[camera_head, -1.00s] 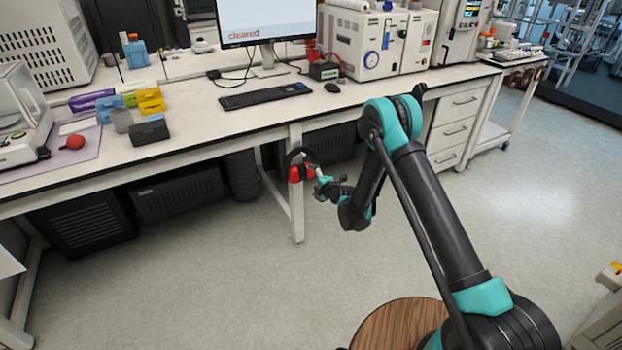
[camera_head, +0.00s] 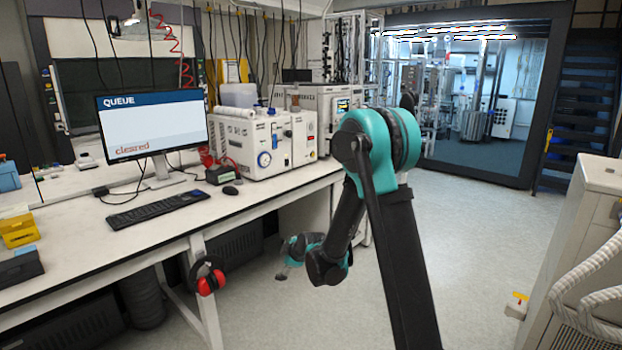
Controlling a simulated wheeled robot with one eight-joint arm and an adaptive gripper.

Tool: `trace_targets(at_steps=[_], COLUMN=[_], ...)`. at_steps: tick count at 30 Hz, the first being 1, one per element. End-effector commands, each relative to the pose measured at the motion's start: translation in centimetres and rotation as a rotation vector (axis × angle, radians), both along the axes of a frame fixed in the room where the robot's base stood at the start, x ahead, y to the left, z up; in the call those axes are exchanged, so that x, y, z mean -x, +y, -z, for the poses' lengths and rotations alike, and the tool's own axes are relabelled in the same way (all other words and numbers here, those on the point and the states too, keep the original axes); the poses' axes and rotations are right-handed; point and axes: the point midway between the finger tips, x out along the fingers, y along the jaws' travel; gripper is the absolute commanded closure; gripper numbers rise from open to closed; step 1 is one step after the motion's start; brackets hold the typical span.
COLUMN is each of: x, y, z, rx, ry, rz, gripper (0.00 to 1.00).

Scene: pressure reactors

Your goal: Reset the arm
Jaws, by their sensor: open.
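My arm, black and teal, rises at the right of centre and folds down from its elbow towards the left. My gripper (camera_head: 281,274) hangs over the open floor, to the right of the bench leg. It is small in the picture, open, and nothing shows in it. It is clear of the bench edge and apart from the red ear defenders (camera_head: 210,281), which hang at the bench leg.
The white bench (camera_head: 240,205) carries a monitor (camera_head: 155,125), a keyboard (camera_head: 157,210), a mouse (camera_head: 231,190) and a white reactor unit (camera_head: 265,145). A pale cabinet with ribbed hoses (camera_head: 575,240) stands at the right. The floor (camera_head: 460,220) between is clear.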

Motion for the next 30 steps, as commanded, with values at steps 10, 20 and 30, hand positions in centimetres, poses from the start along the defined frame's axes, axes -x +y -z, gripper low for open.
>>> trace_targets(at_steps=[10,20,30], x=[8.4,19.2,30.1], y=[-12.4,-22.0,-28.2], z=[-4.4,-5.2,-3.3], rx=[-0.117,-0.232,-0.342], ry=[0.253,0.449,0.581], rz=[0.393,0.813,1.222], gripper=[0.0,0.0,0.0])
